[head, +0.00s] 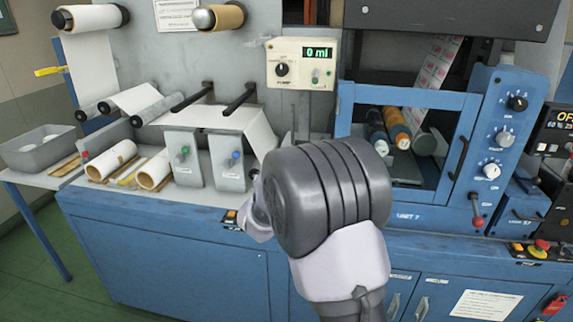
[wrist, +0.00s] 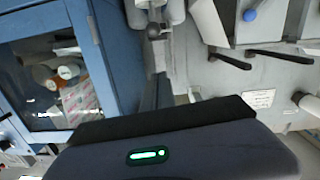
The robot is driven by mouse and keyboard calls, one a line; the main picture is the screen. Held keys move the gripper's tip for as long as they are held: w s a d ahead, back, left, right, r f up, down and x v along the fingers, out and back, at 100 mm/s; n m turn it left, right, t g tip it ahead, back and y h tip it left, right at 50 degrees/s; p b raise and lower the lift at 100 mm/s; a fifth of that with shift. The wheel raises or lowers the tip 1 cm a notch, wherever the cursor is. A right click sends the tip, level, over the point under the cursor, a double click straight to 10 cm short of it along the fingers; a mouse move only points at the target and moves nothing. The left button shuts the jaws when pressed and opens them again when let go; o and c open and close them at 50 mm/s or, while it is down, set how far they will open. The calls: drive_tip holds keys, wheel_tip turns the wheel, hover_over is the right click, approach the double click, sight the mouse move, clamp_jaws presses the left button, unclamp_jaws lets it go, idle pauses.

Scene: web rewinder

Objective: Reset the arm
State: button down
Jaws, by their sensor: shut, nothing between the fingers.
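My gripper (wrist: 160,120) shows at the bottom of the wrist view as a dark body with a black front edge and a lit green strip. It is shut and empty. In the head view my arm, a dark ribbed joint and a white link, rises at the centre before the rewinder.
A control box (head: 302,64) reading "0 ml" is on the grey panel behind my arm. A blue-framed window (head: 400,97) with rollers is to its right, beside a knob panel (head: 493,150). A grey tray (head: 40,150) and paper cores (head: 112,159) lie left.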

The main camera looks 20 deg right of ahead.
drive_tip(key=shift+a+r, duration=0.1)
idle(0.3)
drive_tip(key=s+a+r+n+g+y, duration=0.1)
drive_tip(key=s+a+r+y, duration=0.3)
drive_tip(key=s+a, duration=0.45)
drive_tip(key=s+a+r+n+g+y, duration=0.1)
drive_tip(key=s+a+r+y, duration=0.1)
drive_tip(key=s+a+y, duration=0.65)
drive_tip(key=s+a+f+g, duration=0.1)
drive_tip(key=s+f+g, duration=0.2)
drive_tip(key=s, duration=0.9)
drive_tip(key=s+f+g, duration=0.3)
drive_tip(key=s+f, duration=0.1)
drive_tip(key=s, duration=0.8)
drive_tip(key=shift+a+m+h, duration=0.3)
drive_tip(key=shift+a+h, duration=0.05)
